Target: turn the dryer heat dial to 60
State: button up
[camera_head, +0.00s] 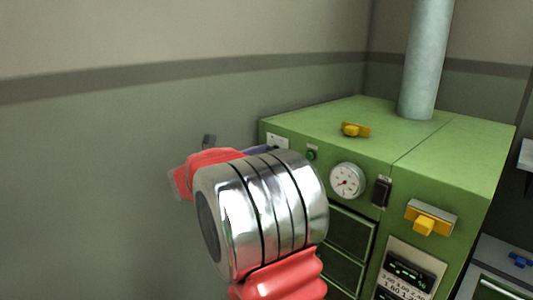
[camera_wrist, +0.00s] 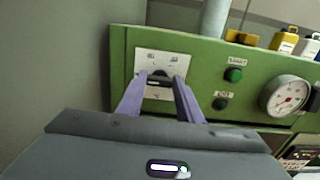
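The dryer is a green cabinet (camera_head: 420,150) at the right of the head view. Its heat dial is a dark knob (camera_wrist: 159,74) on a white plate with printed marks (camera_wrist: 150,59), at the panel's left end in the wrist view. In the head view only part of the plate (camera_head: 276,140) shows behind my arm. My gripper (camera_wrist: 160,80) has its two purple fingers at the dial, one on either side of the knob. I cannot tell whether they touch it. The fingertips partly cover the knob, and its setting is too small to read.
Right of the dial are a green button (camera_wrist: 234,75), a black button (camera_wrist: 220,104) and a round gauge (camera_wrist: 287,96). A black switch (camera_head: 381,192) and yellow handle (camera_head: 428,219) are farther right. A grey pipe (camera_head: 426,60) rises from the top. A bare wall stands left.

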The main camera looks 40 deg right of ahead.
jog(key=c, duration=0.5)
jog(key=shift+d, duration=0.1)
